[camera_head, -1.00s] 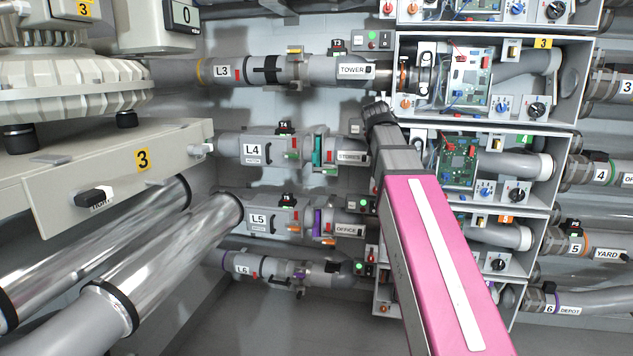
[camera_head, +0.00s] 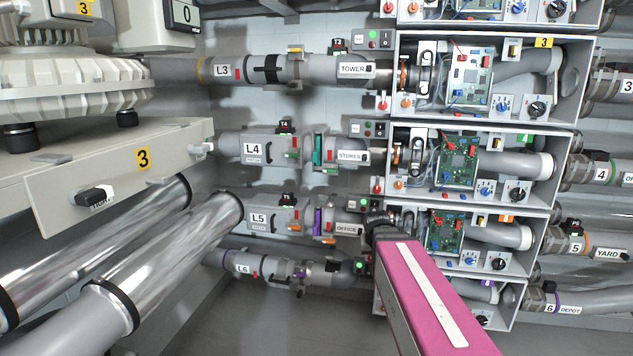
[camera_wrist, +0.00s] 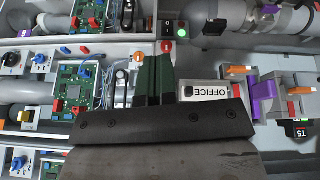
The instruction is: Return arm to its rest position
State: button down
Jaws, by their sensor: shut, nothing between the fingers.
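My arm, with a pink link, reaches up from the bottom right of the head view and ends at my gripper (camera_head: 377,218), close in front of the OFFICE tube row and the left edge of an open control box (camera_head: 520,212). In the wrist view my gripper (camera_wrist: 154,62) shows as two dark green fingers lying side by side. The fingers are shut and hold nothing. The OFFICE label (camera_wrist: 205,92) is just right of the fingers in the wrist view. Whether the gripper touches anything cannot be told.
Stacked open boxes with circuit boards (camera_head: 458,162) stand behind and right of my arm. Tubes labelled L3 (camera_head: 222,71), L4 (camera_head: 252,149) and L5 (camera_head: 258,218) run on the left. A beige panel marked 3 (camera_head: 120,170) juts out at left. The lower middle floor is clear.

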jog(key=s+a+f+g+y, duration=0.1)
jog(key=s+f+g, duration=0.3)
jog(key=s+f, duration=0.8)
jog(key=shift+s+f+n, duration=0.3)
jog(key=shift+s+f, duration=0.1)
jog(key=shift+f, duration=0.2)
jog(key=shift+a, duration=0.1)
dwell(0.4)
